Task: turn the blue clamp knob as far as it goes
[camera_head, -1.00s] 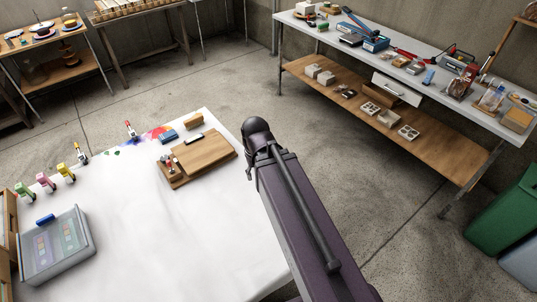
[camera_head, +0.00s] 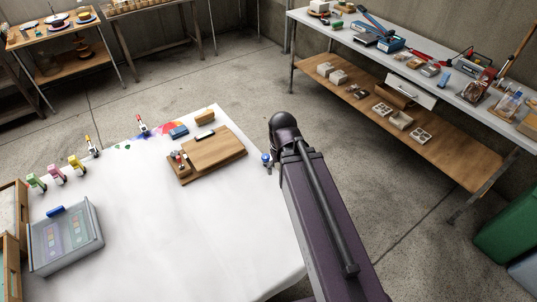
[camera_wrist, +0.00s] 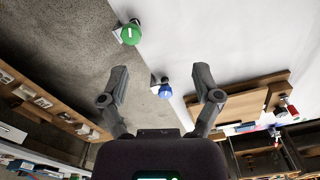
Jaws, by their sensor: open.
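The blue clamp knob (camera_wrist: 165,91) shows in the wrist view with a pale mark on its face, at the edge of the white table. A metal clamp part sits beside it. My gripper (camera_wrist: 162,75) is open and empty. Its two fingers appear on either side of the blue knob in the picture, with clear gaps; I cannot tell the distance in depth. In the head view the blue knob (camera_head: 266,157) sits at the table's right edge, just left of my arm. My gripper is hidden there.
A green knob (camera_wrist: 131,35) is clamped farther along the same edge in the wrist view. A wooden board (camera_head: 215,149) lies on the white table (camera_head: 170,230) near the blue knob. Bare floor (camera_head: 345,150) separates this table from the workbench (camera_head: 440,95).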

